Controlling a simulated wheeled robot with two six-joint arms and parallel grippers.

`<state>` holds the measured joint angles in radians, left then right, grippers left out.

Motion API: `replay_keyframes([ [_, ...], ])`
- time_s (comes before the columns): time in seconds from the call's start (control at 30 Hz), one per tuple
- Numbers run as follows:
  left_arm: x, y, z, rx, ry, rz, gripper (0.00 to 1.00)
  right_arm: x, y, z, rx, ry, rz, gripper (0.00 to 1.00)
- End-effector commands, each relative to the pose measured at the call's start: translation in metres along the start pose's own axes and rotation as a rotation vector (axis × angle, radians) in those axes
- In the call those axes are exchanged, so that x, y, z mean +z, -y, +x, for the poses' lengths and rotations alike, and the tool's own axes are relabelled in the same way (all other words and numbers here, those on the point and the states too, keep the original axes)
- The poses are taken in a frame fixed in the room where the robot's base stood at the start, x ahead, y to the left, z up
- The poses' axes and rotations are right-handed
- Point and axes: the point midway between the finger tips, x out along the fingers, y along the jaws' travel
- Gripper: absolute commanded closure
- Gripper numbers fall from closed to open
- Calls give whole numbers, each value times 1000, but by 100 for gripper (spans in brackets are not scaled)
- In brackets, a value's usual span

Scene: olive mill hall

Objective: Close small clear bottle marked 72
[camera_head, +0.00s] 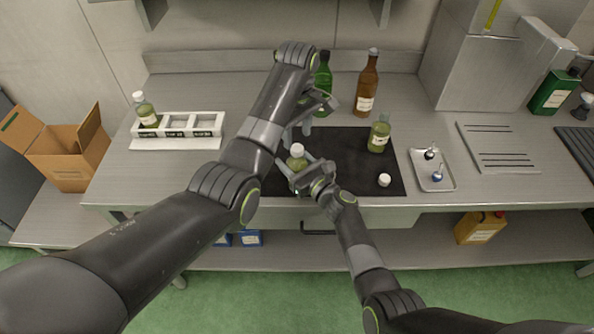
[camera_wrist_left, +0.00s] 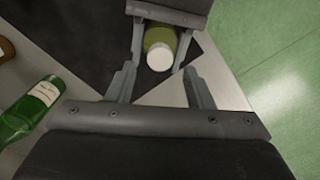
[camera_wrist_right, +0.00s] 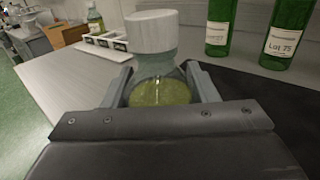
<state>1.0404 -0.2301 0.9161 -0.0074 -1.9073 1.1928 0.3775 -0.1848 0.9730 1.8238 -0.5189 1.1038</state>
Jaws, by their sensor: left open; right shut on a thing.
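A small clear bottle of olive-green liquid (camera_head: 297,164) with a white cap (camera_head: 298,149) on its neck is near the front of the dark mat. My right gripper (camera_wrist_right: 160,88) is shut around its body; the cap also shows in the left wrist view (camera_wrist_left: 160,56). I cannot tell whether the cap is tight. My left gripper (camera_head: 298,132) is open and empty, pointing down just behind and above the cap. Another small clear bottle (camera_head: 379,137), seemingly uncapped, stands on the mat to the right. A loose white cap (camera_head: 384,180) lies on the mat. The number 72 is not readable.
A white rack (camera_head: 205,124) with one capped bottle (camera_head: 146,110) stands at the left. Green (camera_head: 323,72) and brown (camera_head: 366,88) bottles stand behind the dark mat (camera_head: 345,170). A metal tray (camera_head: 420,165) holding small items lies to the right.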

Motion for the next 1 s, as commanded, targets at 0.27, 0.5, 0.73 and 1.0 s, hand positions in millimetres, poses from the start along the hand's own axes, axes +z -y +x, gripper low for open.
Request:
replay_keyframes([
  [0.27,0,0,36,-2,0,0,53,-1,0,0,-1,-1,0,100],
  [0.5,0,0,42,1,-1,0,53,-1,0,0,0,-1,0,100],
  [0.73,0,0,42,1,-1,0,62,-1,0,0,0,-1,0,100],
  [1.0,0,0,42,1,-1,0,97,-1,0,0,0,-1,0,100],
])
